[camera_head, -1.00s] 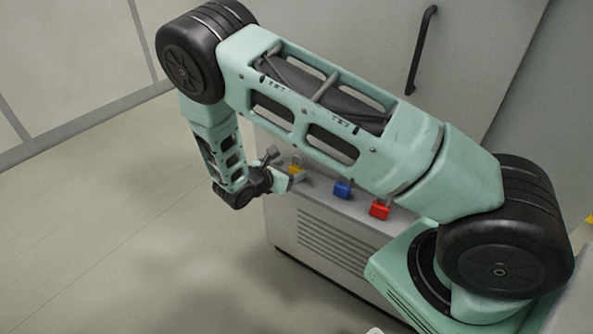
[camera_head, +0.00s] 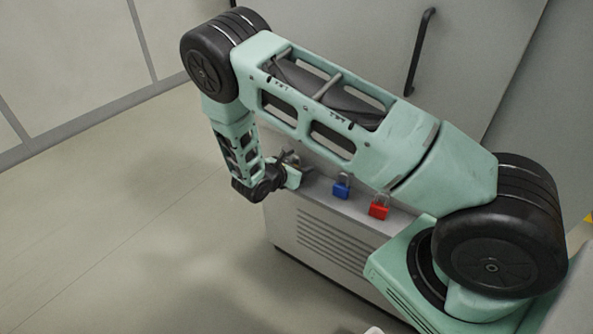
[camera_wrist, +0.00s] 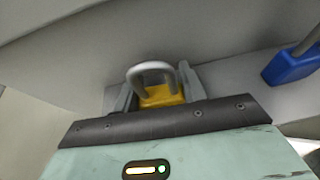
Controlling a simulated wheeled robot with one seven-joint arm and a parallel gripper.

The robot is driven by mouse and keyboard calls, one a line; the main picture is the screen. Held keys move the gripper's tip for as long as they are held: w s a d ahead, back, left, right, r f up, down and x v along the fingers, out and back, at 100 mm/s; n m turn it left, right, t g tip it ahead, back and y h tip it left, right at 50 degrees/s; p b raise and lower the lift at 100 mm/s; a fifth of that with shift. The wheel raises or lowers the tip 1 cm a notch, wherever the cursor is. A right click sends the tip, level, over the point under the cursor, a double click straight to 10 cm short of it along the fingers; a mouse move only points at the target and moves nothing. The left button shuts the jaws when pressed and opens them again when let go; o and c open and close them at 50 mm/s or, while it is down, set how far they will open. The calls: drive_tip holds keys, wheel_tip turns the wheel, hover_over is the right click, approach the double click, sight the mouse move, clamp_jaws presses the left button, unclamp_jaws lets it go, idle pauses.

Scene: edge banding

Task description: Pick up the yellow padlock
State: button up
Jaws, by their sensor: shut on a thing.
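The yellow padlock (camera_wrist: 162,95) shows in the wrist view, its grey shackle rising above its yellow body. It sits between the two grey fingers of my gripper (camera_wrist: 158,92), which is shut on it. In the head view my gripper (camera_head: 293,172) is over the left end of the grey cabinet's top, and the yellow padlock is hidden there. Whether the padlock still touches the cabinet top I cannot tell.
A blue padlock (camera_head: 341,188) and a red padlock (camera_head: 379,208) stand on the grey cabinet (camera_head: 320,235), right of my gripper. The blue padlock is also at the upper right of the wrist view (camera_wrist: 291,66). Open floor lies left of the cabinet.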

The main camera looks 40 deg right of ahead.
drive_tip(key=shift+r, duration=0.1)
drive_tip(key=r, duration=0.2)
drive_tip(key=a+r, duration=0.1)
drive_tip(key=r, duration=0.3)
drive_tip(key=shift+s+a+r, duration=0.25)
drive_tip(key=shift+r, duration=0.15)
drive_tip(key=s+a, duration=0.3)
drive_tip(key=a, duration=0.5)
drive_tip(key=s+a+b, duration=0.1)
drive_tip(key=s+a, duration=0.2)
drive_tip(key=a, duration=0.6)
drive_tip(key=shift+s+a+b, duration=0.2)
drive_tip(key=shift+b, duration=0.1)
